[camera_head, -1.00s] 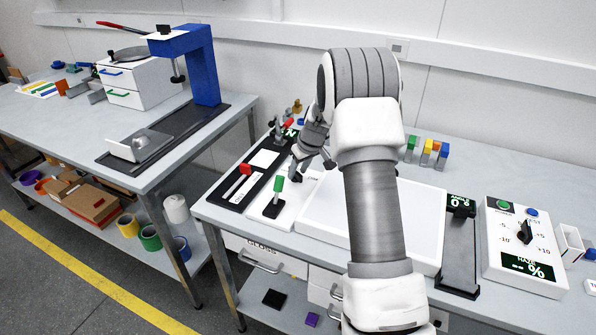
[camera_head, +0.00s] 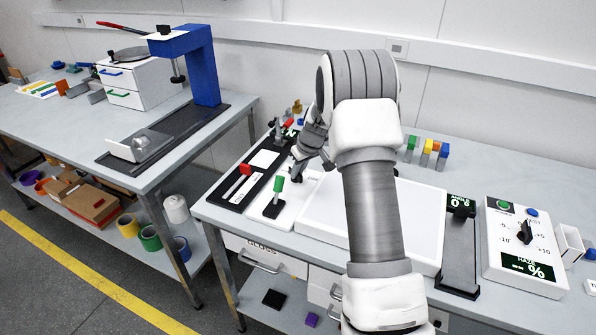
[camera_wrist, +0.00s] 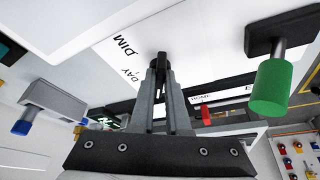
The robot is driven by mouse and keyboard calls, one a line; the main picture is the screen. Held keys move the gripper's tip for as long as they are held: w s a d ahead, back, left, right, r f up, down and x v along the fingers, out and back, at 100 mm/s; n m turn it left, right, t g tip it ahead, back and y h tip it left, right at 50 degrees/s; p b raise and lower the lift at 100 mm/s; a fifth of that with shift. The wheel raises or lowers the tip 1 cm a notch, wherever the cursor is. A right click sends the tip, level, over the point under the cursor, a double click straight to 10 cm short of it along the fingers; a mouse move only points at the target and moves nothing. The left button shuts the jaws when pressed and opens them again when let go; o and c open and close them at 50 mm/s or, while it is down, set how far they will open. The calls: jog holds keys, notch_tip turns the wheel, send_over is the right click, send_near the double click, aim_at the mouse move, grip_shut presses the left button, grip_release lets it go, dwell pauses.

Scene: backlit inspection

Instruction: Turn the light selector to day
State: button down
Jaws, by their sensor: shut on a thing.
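The light selector is a small black knob (camera_wrist: 163,68) on a white panel (camera_wrist: 205,48). The words DIM and DAY are printed to its left in the wrist view, and HOME is further right. My gripper (camera_wrist: 161,75) is shut on the knob, one grey finger on each side. In the head view my gripper (camera_head: 297,172) is low over the white panel, behind the green-topped lever. The fingers cover most of the knob, and I cannot tell which mark it points to.
A green-topped lever (camera_head: 278,186) stands close in front of my gripper. A red-handled lever (camera_head: 243,172) is on the black board to the left. A white light plate (camera_head: 325,215) lies to the right. A dial box (camera_head: 522,245) stands at the far right.

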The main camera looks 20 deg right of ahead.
jog(key=m+h, duration=0.1)
jog(key=m, duration=0.1)
jog(key=m+h, duration=0.1)
jog(key=m, duration=0.1)
jog(key=shift+a+m+p, duration=0.35)
jog(key=shift+m+p, duration=0.05)
jog(key=m+p, duration=0.1)
jog(key=m, duration=0.1)
jog(key=m+h+p, duration=0.1)
jog(key=m, duration=0.1)
jog(key=shift+w+a+h, duration=0.1)
jog(key=shift+a+h, duration=0.1)
jog(key=shift+h, duration=0.1)
jog(key=shift+m+g+h+p, duration=0.3)
jog(key=shift+m+g, duration=0.3)
jog(key=shift+m, duration=0.7)
jog(key=shift+a, duration=0.1)
jog(key=c, duration=0.9)
grip_release()
jog(key=shift+w, duration=0.1)
